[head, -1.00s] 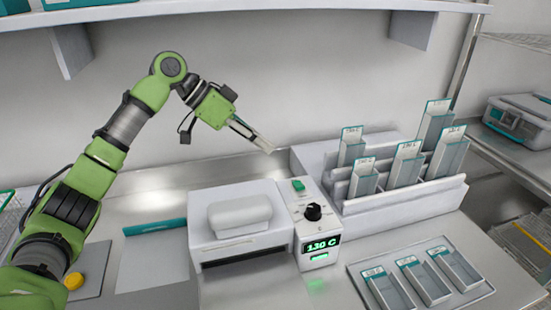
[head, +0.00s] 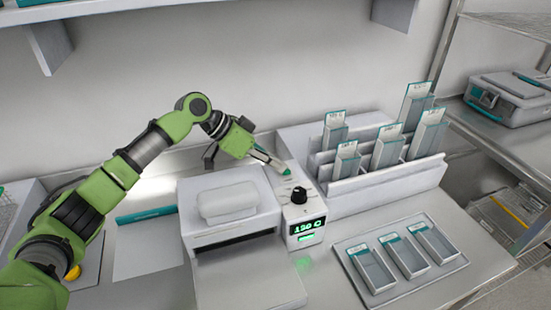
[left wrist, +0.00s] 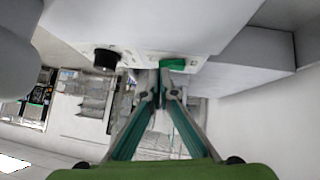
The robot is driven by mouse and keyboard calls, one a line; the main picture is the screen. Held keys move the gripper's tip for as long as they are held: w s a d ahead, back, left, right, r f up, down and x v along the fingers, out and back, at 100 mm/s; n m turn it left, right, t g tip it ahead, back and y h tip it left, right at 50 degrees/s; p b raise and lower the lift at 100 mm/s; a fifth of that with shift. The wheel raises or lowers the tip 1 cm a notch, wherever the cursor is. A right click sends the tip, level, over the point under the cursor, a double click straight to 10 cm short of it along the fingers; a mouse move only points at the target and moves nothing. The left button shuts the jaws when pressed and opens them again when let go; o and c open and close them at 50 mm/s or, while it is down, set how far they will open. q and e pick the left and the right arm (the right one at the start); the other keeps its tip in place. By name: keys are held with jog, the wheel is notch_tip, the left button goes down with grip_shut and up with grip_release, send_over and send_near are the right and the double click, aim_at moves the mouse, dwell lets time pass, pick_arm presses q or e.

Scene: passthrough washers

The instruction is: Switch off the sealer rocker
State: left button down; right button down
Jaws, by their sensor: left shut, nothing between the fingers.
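The sealer (head: 207,226) stands on the counter, with a control panel (head: 305,215) on its right side. The panel has a black knob (head: 299,195), a lit green display (head: 307,227) and a green rocker (head: 286,171) at its back end. My left gripper (head: 279,164) is shut and empty, its tips at the rocker and partly covering it. In the left wrist view the rocker (left wrist: 173,64) shows just past the closed fingertips (left wrist: 159,88), with the knob (left wrist: 104,60) to its left. I cannot tell whether the tips touch the rocker. My right gripper is not in view.
A stepped rack (head: 385,183) with several labelled pouches stands close to the right of the panel. A tray (head: 440,275) with three pouches lies in front of it. The wall is close behind, with a shelf (head: 210,12) above.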

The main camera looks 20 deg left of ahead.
pick_arm(q)
jog(key=shift+s+d+f, duration=0.1)
jog(key=shift+s+f, duration=0.1)
jog(key=shift+f, duration=0.25)
jog(key=shift+s+d+f+m+t+y, duration=0.15)
jog(key=shift+s+m+t+y, duration=0.15)
jog(key=shift+m+t+y, duration=0.4)
jog(key=shift+t, duration=0.3)
jog(key=shift+w, duration=0.15)
jog(key=shift+w+p, duration=0.1)
jog(key=shift+p, duration=0.2)
jog(key=shift+w+a, duration=0.45)
jog(key=shift+w, duration=0.1)
jog(key=shift+r+p, duration=0.3)
